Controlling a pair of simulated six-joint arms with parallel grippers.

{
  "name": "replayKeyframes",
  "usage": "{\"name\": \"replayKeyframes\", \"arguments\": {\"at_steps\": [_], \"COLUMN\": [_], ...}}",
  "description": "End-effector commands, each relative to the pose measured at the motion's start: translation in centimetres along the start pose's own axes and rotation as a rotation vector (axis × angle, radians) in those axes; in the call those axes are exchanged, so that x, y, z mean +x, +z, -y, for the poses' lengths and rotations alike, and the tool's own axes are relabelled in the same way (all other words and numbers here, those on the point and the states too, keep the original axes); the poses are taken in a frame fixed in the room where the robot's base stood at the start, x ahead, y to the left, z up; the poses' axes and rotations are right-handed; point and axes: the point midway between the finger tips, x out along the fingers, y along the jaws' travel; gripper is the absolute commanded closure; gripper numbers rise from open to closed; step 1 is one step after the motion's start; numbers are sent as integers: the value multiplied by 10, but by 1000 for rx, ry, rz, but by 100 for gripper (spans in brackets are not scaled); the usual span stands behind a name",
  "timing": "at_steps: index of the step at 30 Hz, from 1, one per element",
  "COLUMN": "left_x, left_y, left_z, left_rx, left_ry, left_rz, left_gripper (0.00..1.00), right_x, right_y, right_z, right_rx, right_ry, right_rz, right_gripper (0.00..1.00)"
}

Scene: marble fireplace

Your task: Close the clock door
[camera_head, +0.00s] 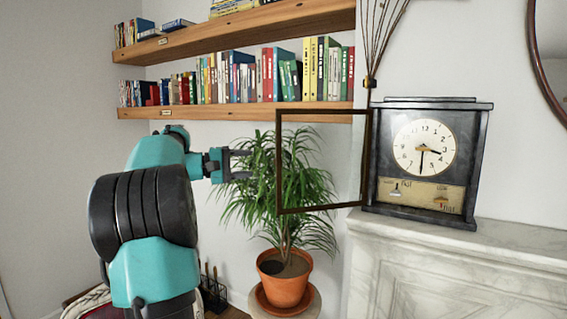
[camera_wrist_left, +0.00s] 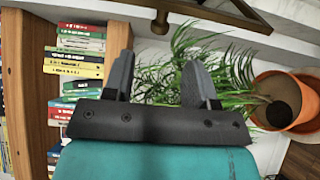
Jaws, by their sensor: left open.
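A dark mantel clock (camera_head: 424,152) with a cream dial stands upright on the marble mantel. Its framed door (camera_head: 321,210) is hinged at the clock's left side and stands wide open, reaching out to the left in front of the plant. Part of a dark frame, likely the door (camera_wrist_left: 215,14), crosses the top of the left wrist view. My left gripper (camera_head: 243,165) is open and empty, to the left of the door's free edge and apart from it. Its two fingers also show in the left wrist view (camera_wrist_left: 160,80). My right gripper is not in view.
A potted plant (camera_head: 285,287) stands on a small round stand below the door, its leaves behind the door and gripper. Wooden bookshelves (camera_head: 240,112) run along the wall above. The marble mantel (camera_head: 500,245) is bare in front of the clock.

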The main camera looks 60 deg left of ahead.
Motion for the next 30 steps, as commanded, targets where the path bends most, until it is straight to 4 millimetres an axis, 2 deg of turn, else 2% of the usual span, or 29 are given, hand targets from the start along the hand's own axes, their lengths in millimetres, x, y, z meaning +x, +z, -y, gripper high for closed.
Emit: {"name": "replayKeyframes", "arguments": {"at_steps": [21, 30], "left_x": [96, 114], "left_y": [0, 0], "left_z": [0, 0], "left_rx": [1, 1], "left_ry": [2, 1], "left_rz": [2, 0], "left_gripper": [48, 48], "right_x": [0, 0], "right_y": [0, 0], "right_z": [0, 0], "right_rx": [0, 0], "right_ry": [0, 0], "right_rz": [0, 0], "right_gripper": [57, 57]}}
